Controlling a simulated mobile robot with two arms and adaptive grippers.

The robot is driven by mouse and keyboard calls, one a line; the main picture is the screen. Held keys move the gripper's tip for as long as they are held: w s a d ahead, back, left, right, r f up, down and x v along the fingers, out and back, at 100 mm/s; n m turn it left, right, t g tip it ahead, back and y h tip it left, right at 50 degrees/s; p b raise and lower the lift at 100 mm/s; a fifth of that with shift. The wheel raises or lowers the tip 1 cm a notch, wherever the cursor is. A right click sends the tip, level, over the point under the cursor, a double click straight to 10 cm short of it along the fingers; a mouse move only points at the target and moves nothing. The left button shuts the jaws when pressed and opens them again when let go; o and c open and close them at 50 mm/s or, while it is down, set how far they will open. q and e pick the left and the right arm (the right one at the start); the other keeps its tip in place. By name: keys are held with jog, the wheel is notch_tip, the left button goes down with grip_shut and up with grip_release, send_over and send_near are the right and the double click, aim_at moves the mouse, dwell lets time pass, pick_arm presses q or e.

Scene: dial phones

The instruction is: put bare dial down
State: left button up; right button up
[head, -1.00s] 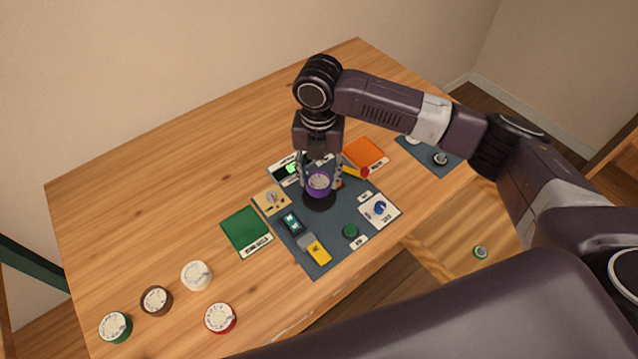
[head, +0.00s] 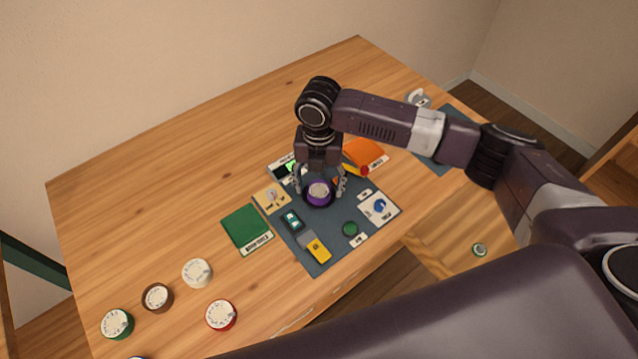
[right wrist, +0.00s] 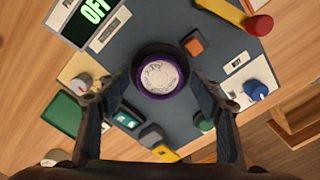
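The purple-rimmed dial with a white face (head: 319,192) sits in a round black holder on the dark mat (head: 312,266). In the right wrist view the dial (right wrist: 159,77) lies inside the black ring (right wrist: 190,58), with its face up. My right gripper (head: 320,188) is low over it, one finger on each side. In the right wrist view the right gripper's fingers (right wrist: 160,100) are wide apart, with clear gaps to the dial. My left gripper is not in view.
Around the holder are a green "OFF" display (right wrist: 97,10), a blue knob (right wrist: 255,90), a green button (head: 350,229) and a yellow block (head: 319,250). Several loose dials, such as a red one (head: 221,315), lie at the front left. The back left of the table is clear.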

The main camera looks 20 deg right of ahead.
aim_at(319, 191)
notch_tip(319, 191, up, 12)
jog(key=b, duration=0.2)
jog(key=shift+r, duration=0.25)
jog(key=shift+f, duration=0.1)
dwell(0.8)
